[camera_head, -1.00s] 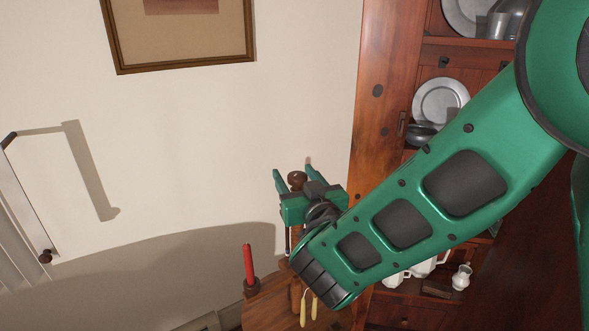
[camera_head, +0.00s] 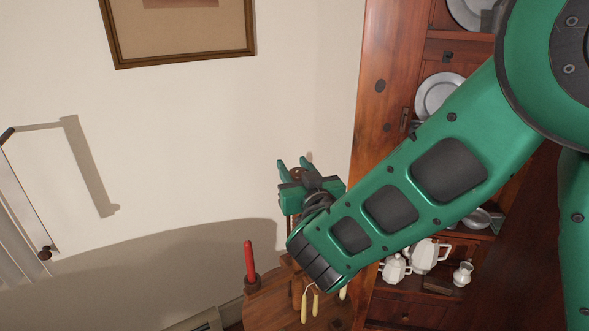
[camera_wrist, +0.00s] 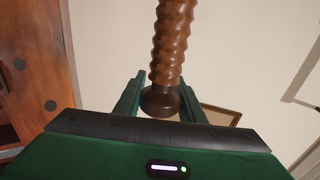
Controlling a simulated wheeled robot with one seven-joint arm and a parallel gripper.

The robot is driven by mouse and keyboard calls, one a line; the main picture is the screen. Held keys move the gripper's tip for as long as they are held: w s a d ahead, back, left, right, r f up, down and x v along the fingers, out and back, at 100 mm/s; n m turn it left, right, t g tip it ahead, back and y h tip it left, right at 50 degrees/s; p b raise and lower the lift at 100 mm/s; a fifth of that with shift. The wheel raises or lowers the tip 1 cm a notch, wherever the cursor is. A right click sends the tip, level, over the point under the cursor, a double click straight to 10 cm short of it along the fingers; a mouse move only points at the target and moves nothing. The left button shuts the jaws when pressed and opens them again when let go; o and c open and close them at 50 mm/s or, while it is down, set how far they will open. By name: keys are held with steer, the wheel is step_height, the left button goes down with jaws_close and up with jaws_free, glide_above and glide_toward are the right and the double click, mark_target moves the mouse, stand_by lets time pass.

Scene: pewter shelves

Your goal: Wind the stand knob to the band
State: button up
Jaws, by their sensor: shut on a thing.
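In the wrist view, a dark brown round knob (camera_wrist: 160,101) sits at the end of a brown threaded wooden post (camera_wrist: 172,42). My gripper (camera_wrist: 160,98) has one green finger on each side of the knob and is shut on it. In the head view, my gripper (camera_head: 294,166) is above the wooden stand (camera_head: 290,305), in front of the pale wall. Only a small brown part of the knob (camera_head: 295,172) shows between the fingers there; my wrist and arm hide much of the stand. I cannot make out a band on the post.
A red candle (camera_head: 249,262) stands in a holder at the stand's left, and pale candles (camera_head: 316,303) hang below my wrist. A wooden cupboard (camera_head: 378,60) with pewter plates and white pots (camera_head: 425,255) is at right. The wall (camera_head: 200,140) at left is open.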

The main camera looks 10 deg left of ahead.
steer(key=shift+w+d+m+t+h, duration=0.1)
steer(key=shift+m+t+h, duration=0.15)
steer(key=shift+m+h, duration=0.4)
steer(key=shift+s+d+m+t+h, duration=0.1)
steer(key=shift+d+m+t+h, duration=0.2)
steer(key=shift+h, duration=0.5)
steer(key=shift+w+a+m+t+h, duration=0.1)
steer(key=shift+m+t+h, duration=0.05)
steer(key=shift+m+h, duration=0.5)
steer(key=m+h, duration=0.1)
steer(key=h, duration=0.1)
steer(key=d+m+h, duration=0.1)
steer(key=m+h, duration=0.1)
steer(key=h, duration=0.1)
steer(key=shift+s+d+f+m+g+h, duration=0.1)
steer(key=shift+s+d+m+g+h, duration=0.45)
steer(key=shift+m+g+h, duration=2.25)
steer(key=shift+s+d+r+m+g+h, duration=0.1)
steer(key=shift+s+d+m+g+h, duration=0.5)
steer(key=shift+m+g+h, duration=2.3)
steer(key=shift+s+d+f+m+g+h, duration=0.1)
steer(key=shift+s+d+m+g+h, duration=0.45)
steer(key=shift+m+g+h, duration=2.25)
steer(key=shift+s+m+g, duration=0.1)
steer(key=shift+m+g, duration=0.2)
steer(key=shift+g, duration=0.5)
steer(key=o, duration=1)
steer(key=shift+o, duration=0.2)
